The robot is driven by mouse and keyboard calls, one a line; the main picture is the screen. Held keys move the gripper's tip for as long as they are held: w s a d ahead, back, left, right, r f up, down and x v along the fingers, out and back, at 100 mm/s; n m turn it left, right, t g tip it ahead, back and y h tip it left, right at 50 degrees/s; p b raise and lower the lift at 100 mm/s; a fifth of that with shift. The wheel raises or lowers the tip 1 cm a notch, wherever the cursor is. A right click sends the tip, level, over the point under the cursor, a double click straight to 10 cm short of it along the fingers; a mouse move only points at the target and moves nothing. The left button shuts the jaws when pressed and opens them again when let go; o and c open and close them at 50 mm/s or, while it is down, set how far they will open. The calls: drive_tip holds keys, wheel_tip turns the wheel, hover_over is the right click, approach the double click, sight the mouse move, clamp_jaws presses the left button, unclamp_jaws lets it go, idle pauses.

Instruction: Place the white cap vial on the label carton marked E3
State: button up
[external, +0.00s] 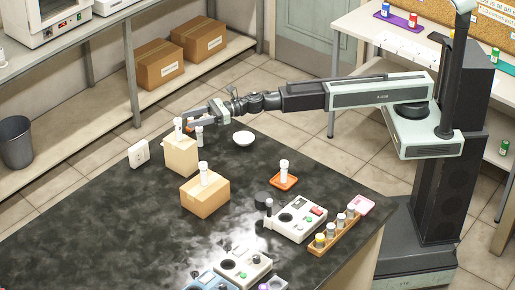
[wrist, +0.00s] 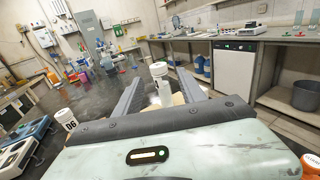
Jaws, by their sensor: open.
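A white cap vial (external: 179,126) stands upright on the taller tan carton (external: 181,157) at the bench's far side. My open gripper (external: 190,121) is at this vial. In the wrist view its fingers (wrist: 160,80) lie either side of a white cap vial (wrist: 159,71), with a gap visible. A second white cap vial (external: 203,173) stands on the lower tan carton (external: 205,194). A vial marked D6 (wrist: 67,121) shows at left in the wrist view. Another white vial (external: 284,168) stands on an orange dish (external: 284,182). I cannot read E3 on either carton.
A white bowl (external: 243,138) and a small white box (external: 138,153) are nearby. Bench instruments (external: 297,219) and a wooden vial rack (external: 335,232) stand toward the front right. The bench's left front is clear.

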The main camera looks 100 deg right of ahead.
drive_tip(key=v, duration=0.6)
drive_tip(key=shift+s, duration=0.25)
drive_tip(key=shift+d, duration=0.1)
